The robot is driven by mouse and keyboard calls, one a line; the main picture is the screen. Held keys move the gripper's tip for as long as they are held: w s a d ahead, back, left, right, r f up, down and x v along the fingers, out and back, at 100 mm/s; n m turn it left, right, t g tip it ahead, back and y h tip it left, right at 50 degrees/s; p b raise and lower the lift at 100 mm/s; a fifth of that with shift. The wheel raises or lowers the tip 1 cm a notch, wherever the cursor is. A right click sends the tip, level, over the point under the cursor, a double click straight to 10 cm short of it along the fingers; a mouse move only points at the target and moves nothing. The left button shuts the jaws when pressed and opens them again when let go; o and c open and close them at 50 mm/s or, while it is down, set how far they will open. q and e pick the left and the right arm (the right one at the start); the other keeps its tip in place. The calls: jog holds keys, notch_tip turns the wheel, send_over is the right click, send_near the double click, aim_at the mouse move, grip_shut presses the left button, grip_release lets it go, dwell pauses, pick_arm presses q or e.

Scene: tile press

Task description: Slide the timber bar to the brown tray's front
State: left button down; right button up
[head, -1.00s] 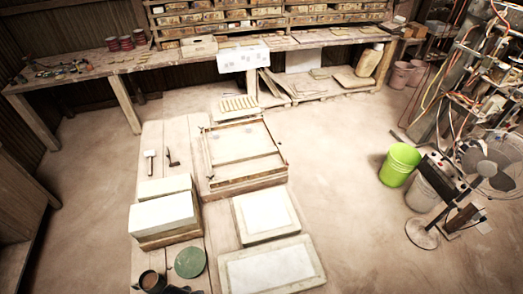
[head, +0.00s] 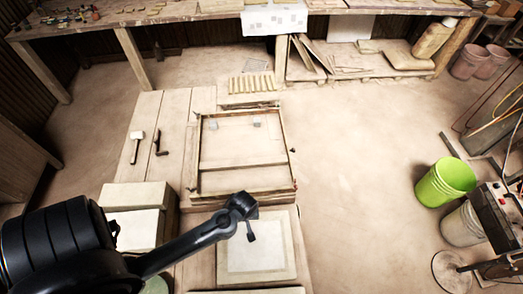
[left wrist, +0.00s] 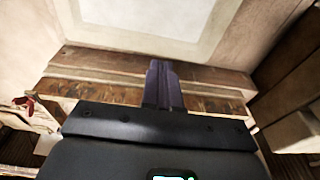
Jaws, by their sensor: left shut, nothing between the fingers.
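The brown tray (head: 285,166) is a shallow rectangular wooden frame on the plank table, in the middle of the head view. The timber bar (head: 243,163) lies across it from left side to right side, with tray floor visible behind and in front of it. My left gripper (head: 250,236) is shut and empty, in front of the tray and over the framed pale slab (head: 257,264). In the left wrist view its closed fingers (left wrist: 163,84) show before brown wooden edges; I cannot tell which piece these are. My right gripper is out of view.
A pale block (head: 135,196) stands left of the tray's front, partly behind my left arm. A mallet (head: 136,147) and a dark tool (head: 160,142) lie left of the tray. A ridged pale piece (head: 252,84) lies behind it. A green bucket (head: 446,182) stands on the floor at right.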

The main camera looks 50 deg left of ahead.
pick_arm(q)
jog(key=w, duration=0.1)
send_near(243, 164)
jog(key=f, duration=0.4)
jog(key=a+f, duration=0.1)
jog(key=shift+w+f, duration=0.3)
jog(key=shift+f, duration=0.1)
jog(key=shift+d+f, duration=0.1)
jog(key=shift+f, duration=0.2)
jog(key=shift+s+f, duration=0.1)
jog(key=shift+f, duration=0.45)
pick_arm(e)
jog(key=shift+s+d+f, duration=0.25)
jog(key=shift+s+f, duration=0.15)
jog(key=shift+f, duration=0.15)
